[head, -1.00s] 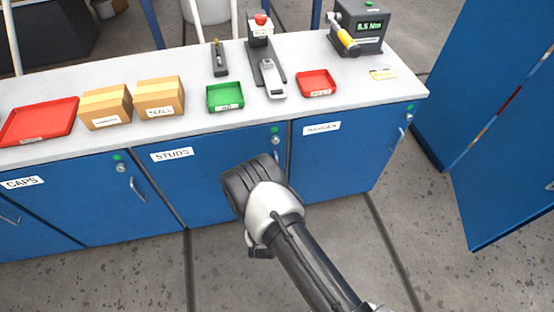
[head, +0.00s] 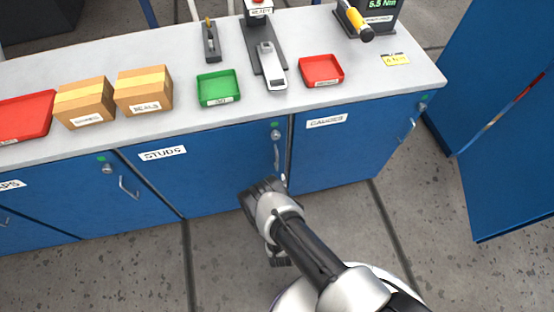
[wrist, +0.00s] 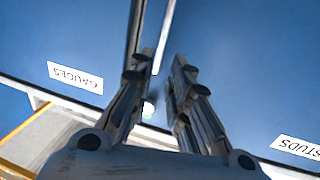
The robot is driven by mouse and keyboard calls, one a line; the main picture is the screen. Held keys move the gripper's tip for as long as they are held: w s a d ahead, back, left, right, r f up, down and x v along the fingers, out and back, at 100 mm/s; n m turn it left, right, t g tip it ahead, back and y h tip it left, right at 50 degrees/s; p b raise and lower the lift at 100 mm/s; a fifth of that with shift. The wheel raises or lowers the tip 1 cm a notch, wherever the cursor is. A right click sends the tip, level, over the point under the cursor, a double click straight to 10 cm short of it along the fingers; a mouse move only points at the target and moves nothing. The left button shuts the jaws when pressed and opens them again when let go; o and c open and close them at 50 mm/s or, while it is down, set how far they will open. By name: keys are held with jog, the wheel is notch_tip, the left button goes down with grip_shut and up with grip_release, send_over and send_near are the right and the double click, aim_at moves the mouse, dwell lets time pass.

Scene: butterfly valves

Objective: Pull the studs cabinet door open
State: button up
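The studs cabinet door (head: 205,175) is a blue panel labelled STUDS in the head view. It is closed, flush with its neighbours. Its slim metal handle (head: 277,155) stands upright near the door's right edge, below a lock and green dot. My gripper (head: 262,188) is in front of the door's lower right, and hides the handle's lower end. In the wrist view my gripper (wrist: 161,62) has its two fingers apart. The pale handle bar (wrist: 166,38) shows between and beyond the fingertips; I cannot tell whether they touch it. The STUDS label (wrist: 298,147) shows upside down there.
The gauges cabinet door (head: 335,150) is closed right beside the studs door. The counter (head: 200,120) above carries trays, cardboard boxes and tools. A tall blue cabinet (head: 500,140) stands at the right. The floor (head: 120,270) in front is clear.

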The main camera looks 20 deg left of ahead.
aim_at(277, 160)
jog(key=b+x, duration=0.2)
jog(key=x, duration=0.8)
jog(key=shift+w+a+b, duration=0.15)
jog(key=shift+w+b, duration=0.05)
jog(key=shift+b, duration=0.2)
grip_shut()
